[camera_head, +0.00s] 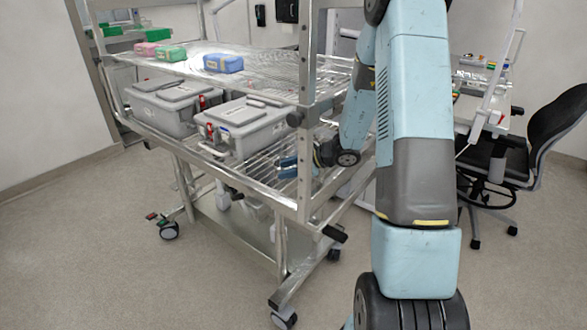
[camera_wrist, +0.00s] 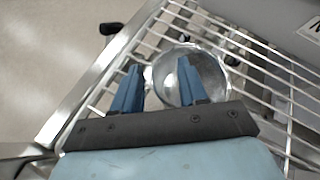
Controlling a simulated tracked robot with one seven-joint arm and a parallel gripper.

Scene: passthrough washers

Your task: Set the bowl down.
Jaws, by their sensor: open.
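A shiny metal bowl (camera_wrist: 207,75) shows in the wrist view at the wire shelf (camera_wrist: 276,113), just beyond my fingers. My gripper (camera_wrist: 159,66) is open, with two blue fingers apart. The right finger overlaps the bowl's inside in the picture and the left finger is outside its left rim. I cannot tell whether either finger touches the bowl. In the head view my gripper (camera_head: 287,167) is low over the right end of the cart's lower wire shelf; the bowl cannot be made out there.
Two grey lidded boxes (camera_head: 172,105) (camera_head: 243,131) stand on the same shelf, left of my gripper. Pink, green and blue small boxes (camera_head: 223,63) are on the upper shelf. A metal post (camera_head: 307,110) stands close to my gripper. A black chair (camera_head: 545,135) is at right.

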